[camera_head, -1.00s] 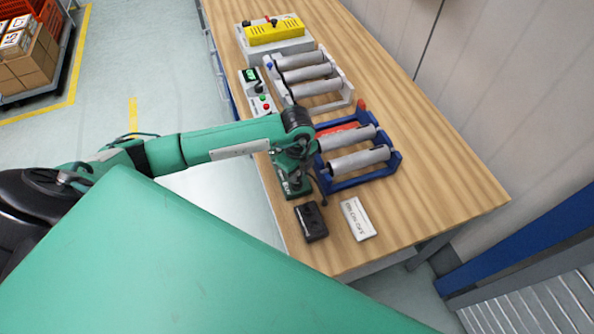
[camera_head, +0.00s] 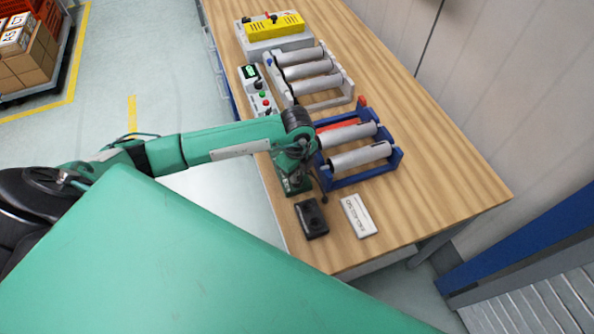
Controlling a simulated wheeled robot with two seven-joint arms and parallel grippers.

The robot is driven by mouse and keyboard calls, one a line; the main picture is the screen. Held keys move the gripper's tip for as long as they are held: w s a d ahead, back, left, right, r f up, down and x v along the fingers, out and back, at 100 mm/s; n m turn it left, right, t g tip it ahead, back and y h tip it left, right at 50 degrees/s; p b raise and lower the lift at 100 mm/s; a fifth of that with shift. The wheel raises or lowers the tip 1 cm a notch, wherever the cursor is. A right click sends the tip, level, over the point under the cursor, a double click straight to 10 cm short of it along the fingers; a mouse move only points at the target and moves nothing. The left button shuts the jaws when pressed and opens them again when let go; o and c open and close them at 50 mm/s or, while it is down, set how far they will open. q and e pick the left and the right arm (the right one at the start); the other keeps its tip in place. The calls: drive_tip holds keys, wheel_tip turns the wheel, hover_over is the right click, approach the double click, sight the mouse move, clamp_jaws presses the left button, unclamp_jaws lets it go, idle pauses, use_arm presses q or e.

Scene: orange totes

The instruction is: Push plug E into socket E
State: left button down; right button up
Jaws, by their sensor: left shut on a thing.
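My left arm reaches in from the left over the wooden table, and its gripper (camera_head: 308,178) points down at the front left part of the table. It is shut on a small dark plug (camera_head: 323,198), of which only a little shows with a thin cord. A black block with round holes (camera_head: 311,219) lies in front of the gripper. I cannot read which socket is E, nor tell whether the plug touches one. My right gripper is not in view.
A white labelled plate (camera_head: 359,215) lies right of the black block. A blue frame with grey rollers (camera_head: 396,163) stands close right of the gripper. Behind are a white roller frame (camera_head: 347,95), a control box (camera_head: 258,91) and a yellow-topped device (camera_head: 275,29). The table's right side is bare.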

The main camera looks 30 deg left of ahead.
use_arm(q)
drive_tip(key=shift+f, duration=0.25)
drive_tip(key=c, duration=1.2)
unclamp_jaws()
drive_tip(key=shift+r, duration=0.15)
drive_tip(key=shift+r+b, duration=0.35)
drive_tip(key=shift+b, duration=0.1)
drive_tip(key=shift+r+b, duration=1.85)
drive_tip(key=shift+r, duration=4.6)
